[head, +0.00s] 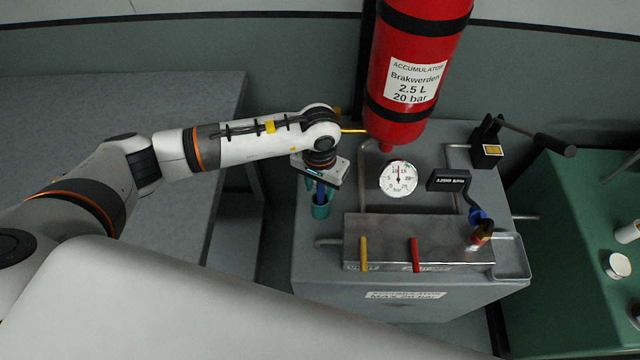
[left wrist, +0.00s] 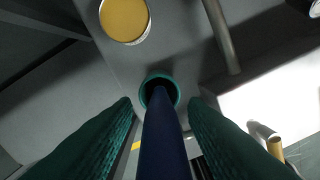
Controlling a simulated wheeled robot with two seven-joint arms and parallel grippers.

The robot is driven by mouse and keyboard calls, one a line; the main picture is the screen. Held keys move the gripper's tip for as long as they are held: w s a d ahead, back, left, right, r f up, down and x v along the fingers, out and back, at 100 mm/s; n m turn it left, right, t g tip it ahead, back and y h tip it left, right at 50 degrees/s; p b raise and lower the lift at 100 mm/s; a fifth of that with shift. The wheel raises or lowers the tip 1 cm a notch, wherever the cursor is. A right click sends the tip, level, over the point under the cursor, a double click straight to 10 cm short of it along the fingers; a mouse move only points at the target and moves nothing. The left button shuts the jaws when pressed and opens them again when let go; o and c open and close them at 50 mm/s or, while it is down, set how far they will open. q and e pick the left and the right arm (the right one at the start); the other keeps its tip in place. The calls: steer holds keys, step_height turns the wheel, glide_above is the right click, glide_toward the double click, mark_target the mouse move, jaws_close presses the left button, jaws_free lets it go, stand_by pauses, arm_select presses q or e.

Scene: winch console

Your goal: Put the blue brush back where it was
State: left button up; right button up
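The blue brush (head: 321,190) stands roughly upright with its lower end in a teal cup (head: 320,211) at the left edge of the console. In the left wrist view the blue brush (left wrist: 163,145) runs down into the cup's dark mouth, and the teal cup's rim (left wrist: 177,92) shows around it. My left gripper (head: 321,188) is just above the cup, pointing down. In the left wrist view my left gripper's (left wrist: 160,108) teal fingers are on either side of the handle, with a gap visible on each side. The brush's bottom end is hidden inside the cup. My right gripper is not in view.
The grey console (head: 330,270) carries a gauge (head: 398,178), a metal block (head: 385,235) with yellow and red levers, and a black-handled crank (head: 555,145). A red accumulator cylinder (head: 415,60) stands behind, close to my left wrist. A green table (head: 570,260) is at the right.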

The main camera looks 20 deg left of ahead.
arm_select(q)
steer(key=shift+r, duration=0.35)
step_height(320, 180, up, 12)
steer(key=shift+a+f+b, duration=0.1)
steer(key=shift+f+b, duration=0.1)
steer(key=shift+b, duration=1)
